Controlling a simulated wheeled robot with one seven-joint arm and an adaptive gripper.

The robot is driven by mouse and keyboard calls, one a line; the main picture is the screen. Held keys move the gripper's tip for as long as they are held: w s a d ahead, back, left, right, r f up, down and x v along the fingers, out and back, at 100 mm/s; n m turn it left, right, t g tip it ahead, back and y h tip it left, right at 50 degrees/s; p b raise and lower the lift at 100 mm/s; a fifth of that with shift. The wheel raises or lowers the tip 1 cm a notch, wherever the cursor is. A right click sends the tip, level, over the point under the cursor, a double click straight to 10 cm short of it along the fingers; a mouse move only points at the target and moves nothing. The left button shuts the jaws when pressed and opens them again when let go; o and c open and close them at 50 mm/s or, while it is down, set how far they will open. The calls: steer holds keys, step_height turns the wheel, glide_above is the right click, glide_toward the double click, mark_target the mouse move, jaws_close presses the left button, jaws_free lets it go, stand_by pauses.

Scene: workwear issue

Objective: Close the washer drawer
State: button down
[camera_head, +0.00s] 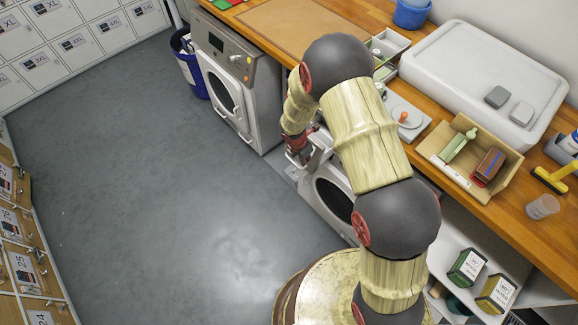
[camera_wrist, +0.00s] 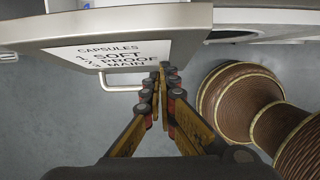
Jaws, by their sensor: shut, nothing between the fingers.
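The washer drawer (camera_head: 319,148) juts out from the top of the front-loading washer (camera_head: 318,198), beside my gripper in the head view. In the wrist view the drawer front (camera_wrist: 200,22) is pale grey with a white label listing capsules, soft, proof and main. A bit of its inside shows at the top edge, so it stands open. My gripper (camera_wrist: 165,70) is shut and empty, its fingertips at the label's right end; I cannot tell whether they touch. My gripper (camera_head: 298,150) is partly hidden in the head view. My arm covers part of the washer.
A second machine (camera_head: 240,90) stands to the left, with a blue bin (camera_head: 190,65) beside it. The grey floor (camera_head: 150,180) is clear. Lockers line the left side.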

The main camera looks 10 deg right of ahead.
steer(key=p, duration=0.5)
glide_above(325, 142)
steer(key=s+a, duration=0.2)
steer(key=s, duration=0.2)
steer(key=shift+w+d, duration=0.15)
steer(key=shift+d, duration=0.05)
